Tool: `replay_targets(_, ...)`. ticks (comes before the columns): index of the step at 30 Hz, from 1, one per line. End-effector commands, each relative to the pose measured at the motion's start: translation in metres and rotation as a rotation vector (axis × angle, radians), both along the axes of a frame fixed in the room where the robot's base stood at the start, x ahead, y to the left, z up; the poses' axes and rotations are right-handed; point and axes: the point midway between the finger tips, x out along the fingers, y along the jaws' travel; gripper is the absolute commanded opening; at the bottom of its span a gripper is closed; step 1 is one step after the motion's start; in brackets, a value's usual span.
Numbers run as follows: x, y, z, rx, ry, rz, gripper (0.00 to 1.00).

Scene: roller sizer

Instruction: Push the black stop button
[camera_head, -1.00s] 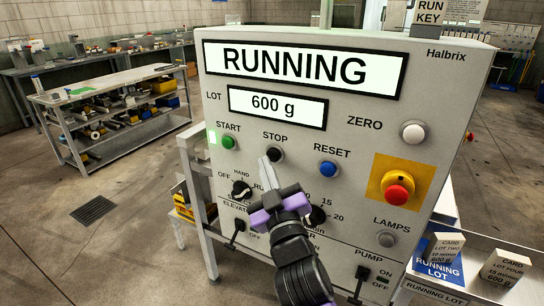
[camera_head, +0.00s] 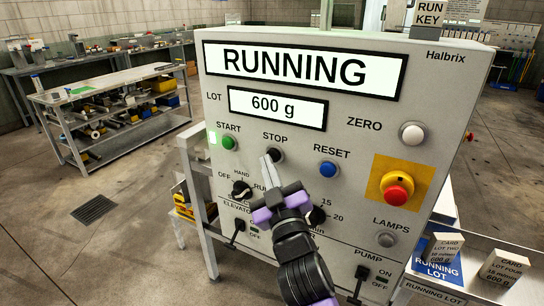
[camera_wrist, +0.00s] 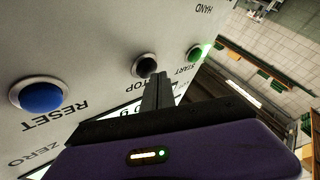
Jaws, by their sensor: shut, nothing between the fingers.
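The black stop button (camera_head: 275,154) sits in a pale ring under the word STOP on the grey control panel (camera_head: 440,110). It also shows in the wrist view (camera_wrist: 146,65), just beyond my fingertips. My gripper (camera_head: 266,160) is shut and empty, its fingers pointing up at the lower left of the button. In the wrist view the fingertips (camera_wrist: 157,76) overlap the button's lower right edge; I cannot tell if they touch it. The display (camera_head: 305,68) reads RUNNING, and the lot display (camera_head: 277,107) reads 600 g.
The green start button (camera_head: 229,142) is left of the stop button and the blue reset button (camera_head: 328,169) is right. A red mushroom button (camera_head: 397,189) on yellow and a white zero button (camera_head: 413,133) are farther right. Knobs and switches lie below, partly behind my arm.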

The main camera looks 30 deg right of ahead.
Motion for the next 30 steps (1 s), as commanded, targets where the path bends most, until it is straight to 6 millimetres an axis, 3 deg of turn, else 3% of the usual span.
replay_targets(30,0.0056,-0.0076,0.0003,-0.001,0.000,0.000,0.00)
